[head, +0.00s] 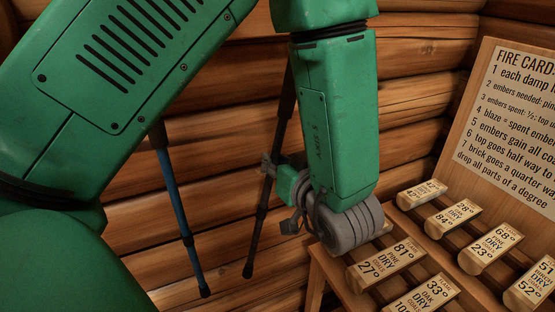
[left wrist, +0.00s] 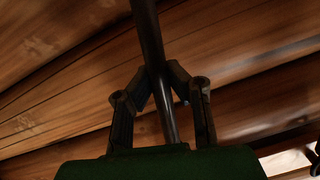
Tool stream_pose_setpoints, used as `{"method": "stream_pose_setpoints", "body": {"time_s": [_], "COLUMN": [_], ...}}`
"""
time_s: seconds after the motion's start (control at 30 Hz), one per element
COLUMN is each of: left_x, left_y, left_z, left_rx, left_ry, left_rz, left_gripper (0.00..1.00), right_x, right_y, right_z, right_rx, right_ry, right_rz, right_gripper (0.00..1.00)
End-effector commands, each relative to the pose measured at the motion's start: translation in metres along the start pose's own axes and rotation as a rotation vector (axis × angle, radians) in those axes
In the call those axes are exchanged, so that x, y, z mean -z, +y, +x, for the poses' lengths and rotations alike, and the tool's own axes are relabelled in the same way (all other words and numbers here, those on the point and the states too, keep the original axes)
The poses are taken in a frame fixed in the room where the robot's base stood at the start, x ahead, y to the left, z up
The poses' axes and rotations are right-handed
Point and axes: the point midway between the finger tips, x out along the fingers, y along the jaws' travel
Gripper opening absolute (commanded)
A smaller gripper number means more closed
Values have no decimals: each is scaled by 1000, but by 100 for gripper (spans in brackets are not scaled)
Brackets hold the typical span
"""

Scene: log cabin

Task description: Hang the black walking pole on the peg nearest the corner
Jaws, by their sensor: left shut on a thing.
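The black walking pole (head: 262,215) stands nearly upright in front of the log wall, leaning slightly, with its lower end to the left. My left gripper (head: 268,166) is shut on its shaft, at about the middle of the part that shows. The pole's upper end is hidden behind my arm. In the left wrist view the dark shaft (left wrist: 148,30) runs between the two fingers of the gripper (left wrist: 160,72). My right gripper is not in view.
A blue pole (head: 175,215) hangs to the left, its top hidden by my arm. At the right stands a wooden table (head: 317,268) with several labelled wooden blocks (head: 386,262) and an upright fire card board (head: 515,120). Log wall (head: 225,255) fills the background.

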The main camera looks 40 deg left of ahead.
Motion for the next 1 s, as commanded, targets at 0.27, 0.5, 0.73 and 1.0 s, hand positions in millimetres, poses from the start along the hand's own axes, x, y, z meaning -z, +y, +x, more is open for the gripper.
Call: {"method": "stream_pose_setpoints", "body": {"time_s": [0.27, 0.5, 0.73, 1.0], "left_x": [1, 1, 0, 0], "left_y": [1, 0, 0, 2], "left_z": [-2, -1, -1, -22], "left_rx": [0, 0, 0, -4], "left_ry": [3, 2, 0, 3], "left_rz": [-1, -1, 0, 0], "left_gripper": [0, 34, 34, 34], "right_x": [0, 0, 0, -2], "right_y": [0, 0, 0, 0], "right_z": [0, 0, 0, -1], "right_rx": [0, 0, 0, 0], "right_ry": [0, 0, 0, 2], "right_rz": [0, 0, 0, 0], "right_gripper": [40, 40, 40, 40]}}
